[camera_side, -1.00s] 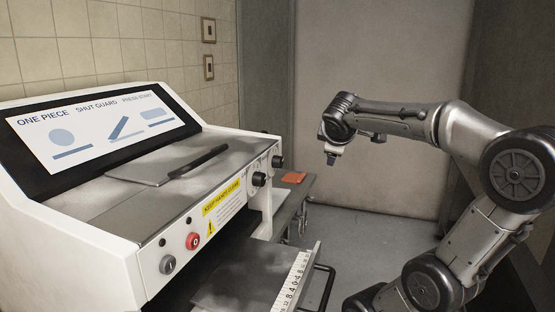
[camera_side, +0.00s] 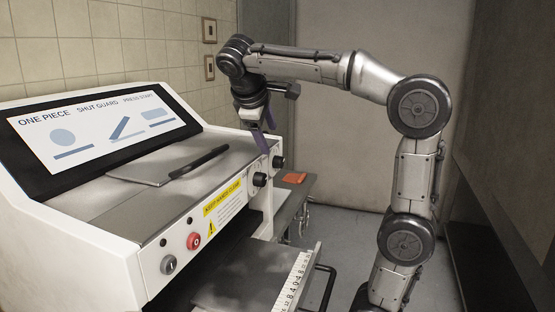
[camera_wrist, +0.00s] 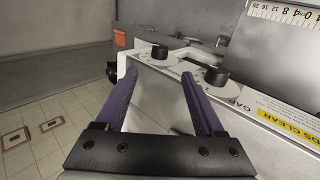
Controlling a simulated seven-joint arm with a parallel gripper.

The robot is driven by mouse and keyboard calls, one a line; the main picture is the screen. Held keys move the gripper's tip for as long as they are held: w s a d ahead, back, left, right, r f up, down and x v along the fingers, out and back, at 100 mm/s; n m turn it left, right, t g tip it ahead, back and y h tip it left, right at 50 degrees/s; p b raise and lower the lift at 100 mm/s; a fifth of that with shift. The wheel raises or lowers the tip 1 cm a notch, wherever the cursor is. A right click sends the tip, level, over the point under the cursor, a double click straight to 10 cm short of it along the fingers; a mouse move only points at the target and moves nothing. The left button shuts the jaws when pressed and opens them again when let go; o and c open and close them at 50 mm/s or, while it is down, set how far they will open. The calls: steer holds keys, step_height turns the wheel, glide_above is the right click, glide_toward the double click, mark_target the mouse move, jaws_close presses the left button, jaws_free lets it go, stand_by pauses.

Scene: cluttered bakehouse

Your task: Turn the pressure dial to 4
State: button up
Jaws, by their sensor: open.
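Two black dials stand on the white front panel of the machine. The nearer dial (camera_side: 260,179) also shows in the wrist view (camera_wrist: 217,75), beside the letters "GAP". The farther dial (camera_side: 278,162) also shows in the wrist view (camera_wrist: 159,52); its label and setting are too small to read, so I cannot confirm it as the pressure dial. My gripper (camera_side: 269,140) is above the panel near the dials, pointing down. In the wrist view its purple fingers (camera_wrist: 158,80) are spread with nothing between them, and both dials appear beyond the tips.
A red button (camera_side: 193,241) and a grey switch (camera_side: 168,265) sit nearer on the panel. A dark-handled flat tool (camera_side: 200,162) lies on the machine top. A ruled tray (camera_side: 240,278) juts out below. An orange item (camera_side: 294,178) lies on the bench behind.

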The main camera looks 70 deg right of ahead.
mark_target(278, 159)
steer(key=x, duration=1.1)
steer(key=shift+d+f, duration=0.1)
steer(key=shift+f, duration=0.1)
jaws_close()
